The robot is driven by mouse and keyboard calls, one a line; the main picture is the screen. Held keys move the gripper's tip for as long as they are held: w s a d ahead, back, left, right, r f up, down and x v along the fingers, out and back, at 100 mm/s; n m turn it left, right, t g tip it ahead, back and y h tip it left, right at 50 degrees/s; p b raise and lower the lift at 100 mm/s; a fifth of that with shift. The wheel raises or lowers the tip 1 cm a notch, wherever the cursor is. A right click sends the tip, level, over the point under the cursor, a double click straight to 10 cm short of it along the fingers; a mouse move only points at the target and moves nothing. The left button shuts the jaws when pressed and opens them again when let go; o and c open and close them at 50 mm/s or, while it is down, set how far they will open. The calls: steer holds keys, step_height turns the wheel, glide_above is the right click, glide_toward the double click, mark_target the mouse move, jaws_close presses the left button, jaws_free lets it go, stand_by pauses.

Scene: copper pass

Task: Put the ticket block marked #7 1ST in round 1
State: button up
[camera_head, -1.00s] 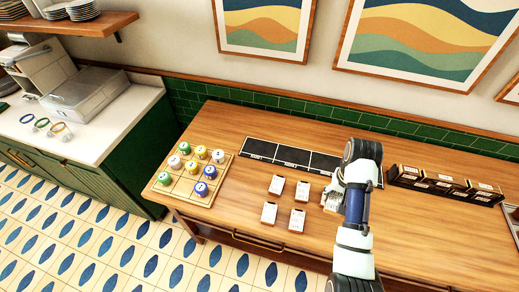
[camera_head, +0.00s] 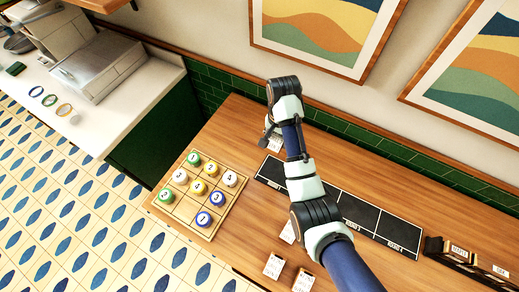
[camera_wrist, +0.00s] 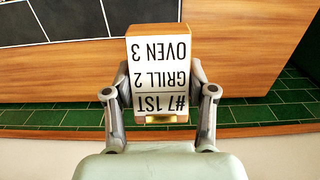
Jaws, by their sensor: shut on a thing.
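My gripper (camera_wrist: 160,98) is shut on a ticket block (camera_wrist: 159,68). Its white face reads "#7 1ST, GRILL 2, OVEN 3", upside down in the wrist view; its sides are wooden. In the head view my gripper (camera_head: 271,134) is near the back wall, beyond the left end of the black round strip (camera_head: 372,217), with part of the block (camera_head: 275,143) showing beside it. My arm covers part of the strip. The label "ROUND 4" shows at its right end; the ROUND 1 label is not readable. In the wrist view the strip (camera_wrist: 60,18) lies upper left.
Other ticket blocks lie in front of the strip, such as one at the front (camera_head: 273,265). A wooden board (camera_head: 181,209) with numbered coloured discs is left of the strip. Dark boxes (camera_head: 452,253) stand at the right. Green wall tiles (camera_head: 340,129) run behind the table.

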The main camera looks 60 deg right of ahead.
steer(key=shift+w, duration=0.15)
steer(key=shift+f, duration=0.2)
steer(key=b, duration=0.8)
glide_above(272, 168)
step_height(272, 168, down, 15)
steer(key=shift+f, duration=0.15)
steer(key=shift+d+f+b, duration=0.1)
steer(key=shift+f+b, duration=0.25)
steer(key=shift+f, duration=1.9)
steer(key=shift+f, duration=0.1)
steer(key=o, duration=1.2)
steer(key=shift+o, duration=0.2)
